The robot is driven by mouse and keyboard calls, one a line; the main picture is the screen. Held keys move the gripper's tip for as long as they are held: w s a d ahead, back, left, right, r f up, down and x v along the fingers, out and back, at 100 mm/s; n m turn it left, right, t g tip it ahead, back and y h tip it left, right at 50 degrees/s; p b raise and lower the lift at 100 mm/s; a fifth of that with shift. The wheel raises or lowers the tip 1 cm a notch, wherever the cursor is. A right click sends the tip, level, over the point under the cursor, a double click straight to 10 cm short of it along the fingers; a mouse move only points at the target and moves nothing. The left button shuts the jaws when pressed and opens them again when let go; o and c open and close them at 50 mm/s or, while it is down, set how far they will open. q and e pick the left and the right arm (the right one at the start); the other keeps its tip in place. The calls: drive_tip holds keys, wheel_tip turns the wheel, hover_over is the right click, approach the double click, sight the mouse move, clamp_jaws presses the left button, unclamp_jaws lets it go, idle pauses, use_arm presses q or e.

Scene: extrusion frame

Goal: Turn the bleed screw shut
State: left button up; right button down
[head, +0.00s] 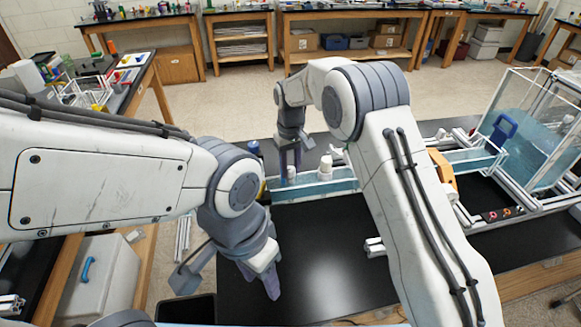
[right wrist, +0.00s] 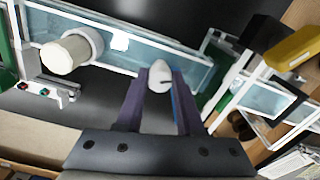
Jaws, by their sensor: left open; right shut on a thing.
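The bleed screw is a small white rounded knob with a dark slot line (right wrist: 160,78), seen between the fingers in the right wrist view. In the head view a small white piece (head: 291,174) shows just under my right gripper (head: 290,160), at the clear trough's left part. My right gripper's purple fingers are closed on the knob from both sides. How far the screw is turned cannot be told. My left gripper (head: 264,283) is open and empty, pointing down over the near left part of the black table.
A clear trough with bluish water (head: 345,185) crosses the black table (head: 320,240). A white cylinder in a collar (head: 326,170) stands right of my right gripper. A framed water tank (head: 540,125) is at the right. The table's middle is clear.

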sight(291, 168)
drive_tip(key=m, duration=0.5)
drive_tip(key=shift+w+r, duration=0.1)
drive_tip(key=shift+m, duration=0.3)
idle(0.4)
drive_tip(key=c, duration=0.5)
unclamp_jaws()
drive_tip(key=shift+c, duration=0.2)
drive_tip(key=shift+r+b, duration=0.3)
drive_tip(key=shift+r, duration=0.2)
wheel_tip(291, 168, up, 10)
drive_tip(key=b, duration=0.2)
drive_tip(key=shift+f, duration=0.25)
